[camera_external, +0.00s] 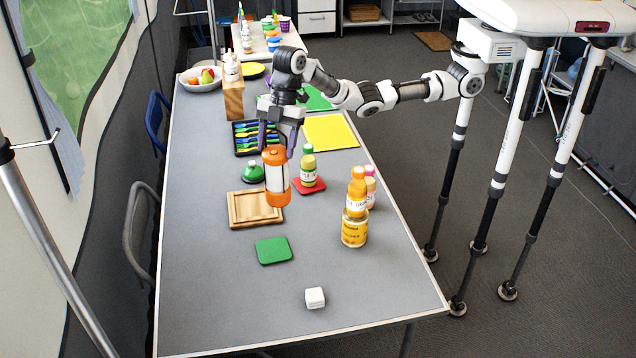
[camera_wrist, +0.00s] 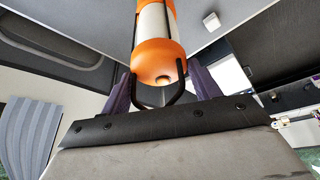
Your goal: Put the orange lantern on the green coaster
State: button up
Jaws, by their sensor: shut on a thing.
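The orange lantern (camera_external: 277,178) has a white middle between an orange top and base. My gripper (camera_external: 277,146) is shut on its top end, and the lantern hangs roughly upright over the right part of the wooden tray. The wrist view shows the orange end of the lantern (camera_wrist: 158,58) with its dark handle between my purple fingers (camera_wrist: 160,85). The green coaster (camera_external: 273,250) lies flat and bare on the grey table, nearer the camera than the tray. The coaster cannot be seen in the wrist view.
The wooden tray (camera_external: 236,218) lies behind the coaster. A red coaster (camera_external: 318,188) with a green-capped bottle (camera_external: 308,165) stands right of the lantern. A yellow can (camera_external: 355,230) with an orange bottle above it stands further right. A white block (camera_external: 315,298) lies in front; the table around the coaster is clear.

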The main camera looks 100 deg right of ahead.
aim_at(280, 192)
notch_tip(280, 192, down, 15)
jog(key=shift+f+p, duration=0.15)
jog(key=shift+p, duration=1.1)
jog(key=shift+f, duration=0.1)
jog(key=o, duration=1.7)
jog(key=shift+f, duration=0.1)
jog(key=b+v, duration=0.2)
jog(key=v, duration=1)
jog(key=shift+a, duration=0.15)
